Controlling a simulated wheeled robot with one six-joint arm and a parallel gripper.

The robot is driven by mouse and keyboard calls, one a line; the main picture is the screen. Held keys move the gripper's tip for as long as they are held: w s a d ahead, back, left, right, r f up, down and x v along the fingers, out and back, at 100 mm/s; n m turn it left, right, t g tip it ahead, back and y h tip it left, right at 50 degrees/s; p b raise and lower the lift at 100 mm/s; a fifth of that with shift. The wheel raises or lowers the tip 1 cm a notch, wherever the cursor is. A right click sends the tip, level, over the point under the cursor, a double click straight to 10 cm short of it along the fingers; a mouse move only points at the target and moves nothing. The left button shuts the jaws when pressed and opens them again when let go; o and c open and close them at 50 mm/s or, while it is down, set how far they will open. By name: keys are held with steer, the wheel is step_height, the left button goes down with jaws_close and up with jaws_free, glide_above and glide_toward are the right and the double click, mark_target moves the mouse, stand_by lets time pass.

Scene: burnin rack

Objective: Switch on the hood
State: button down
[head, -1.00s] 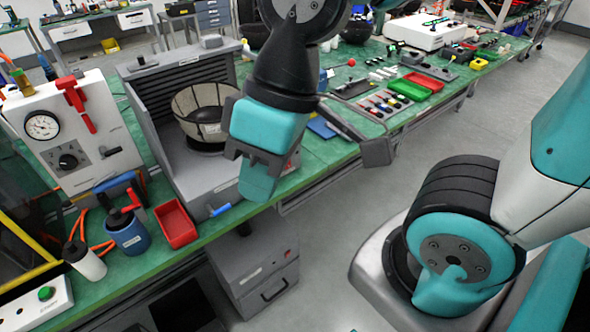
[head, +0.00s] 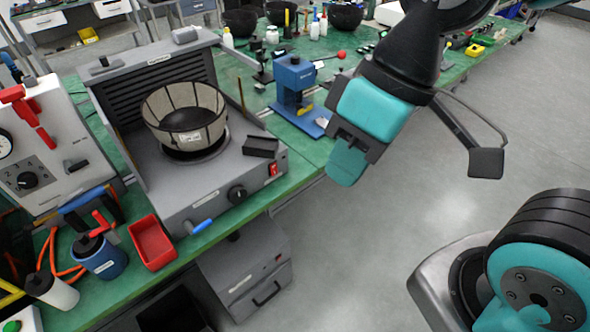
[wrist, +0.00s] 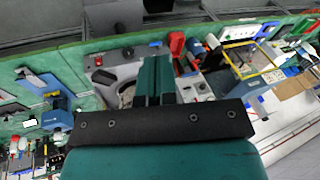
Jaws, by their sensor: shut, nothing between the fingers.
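The hood (head: 172,190) is a grey bench unit with a slatted, upright back panel (head: 158,88). On its front face are a red rocker switch (head: 273,169) at the right end, a black knob (head: 237,194) and a blue-tipped lever (head: 201,227). I cannot tell the rocker's position. In the wrist view the shut fingers (wrist: 154,80) cover part of the hood (wrist: 100,61).
A small black open box (head: 261,147) sits on the hood near the switch. A blue press (head: 293,85) stands to its right. A red tray (head: 152,243), a blue jar (head: 100,257) and a gauge panel (head: 50,150) are to the left.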

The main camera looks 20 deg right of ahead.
steer(key=w+a+f+m+t+y, duration=0.1)
steer(key=w+f+m+t, duration=0.3)
steer(key=w+f+m, duration=0.95)
steer(key=w+d+f+m+t+h, duration=0.1)
steer(key=w+d+f+m+t, duration=0.1)
steer(key=f, duration=0.4)
steer(key=w+d+f+m+t+h+p, duration=0.1)
steer(key=w+d+f+m+t, duration=0.1)
steer(key=w+f+m, duration=0.3)
steer(key=shift+d+f, duration=0.85)
steer(key=shift+d, duration=0.05)
steer(key=shift+f, duration=0.1)
